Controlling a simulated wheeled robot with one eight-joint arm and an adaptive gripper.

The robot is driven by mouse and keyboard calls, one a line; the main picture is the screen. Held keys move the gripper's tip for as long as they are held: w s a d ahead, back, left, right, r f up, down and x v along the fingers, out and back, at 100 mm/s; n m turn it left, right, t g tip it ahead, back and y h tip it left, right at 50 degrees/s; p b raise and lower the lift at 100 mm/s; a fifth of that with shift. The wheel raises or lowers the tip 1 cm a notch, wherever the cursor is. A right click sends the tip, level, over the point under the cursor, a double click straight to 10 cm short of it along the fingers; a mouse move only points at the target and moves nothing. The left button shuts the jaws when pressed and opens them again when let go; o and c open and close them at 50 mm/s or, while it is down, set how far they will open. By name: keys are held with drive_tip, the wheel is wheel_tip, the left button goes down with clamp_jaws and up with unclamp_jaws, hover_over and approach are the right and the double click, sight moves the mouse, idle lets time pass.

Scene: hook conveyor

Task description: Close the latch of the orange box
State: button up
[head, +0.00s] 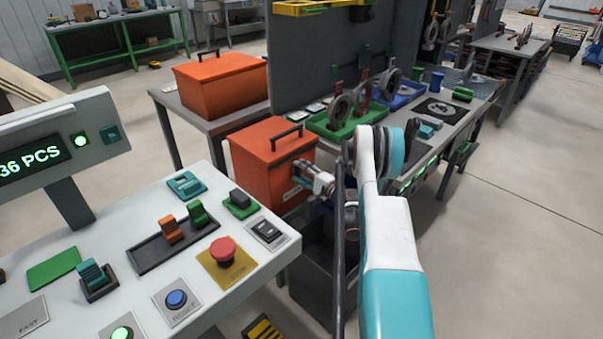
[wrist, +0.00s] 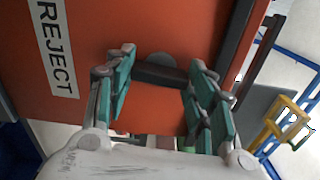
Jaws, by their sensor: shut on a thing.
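The near orange box (head: 262,165) stands at the middle of the head view, with a dark handle (head: 286,138) on its lid. In the wrist view its orange front (wrist: 155,25) fills the top and bears a white REJECT label (wrist: 54,45). A dark rounded latch (wrist: 160,72) sits on that front. My gripper (head: 300,168) is at the box's front face. In the wrist view its teal-padded fingers (wrist: 163,62) stand on either side of the latch and are shut on it. The latch's exact angle is hard to tell.
A second orange box (head: 220,82) stands behind on a grey table. A control desk (head: 215,295) with buttons is at front left. A dark bin (head: 318,262) is below my gripper. A bench with a green tray (head: 335,122) is to the right.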

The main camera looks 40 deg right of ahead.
drive_tip(key=shift+n, duration=0.6)
drive_tip(key=o, duration=1.1)
drive_tip(key=shift+c, duration=0.2)
drive_tip(key=shift+s, duration=0.15)
drive_tip(key=s, duration=0.7)
drive_tip(key=shift+d, duration=0.25)
drive_tip(key=shift+s, duration=0.1)
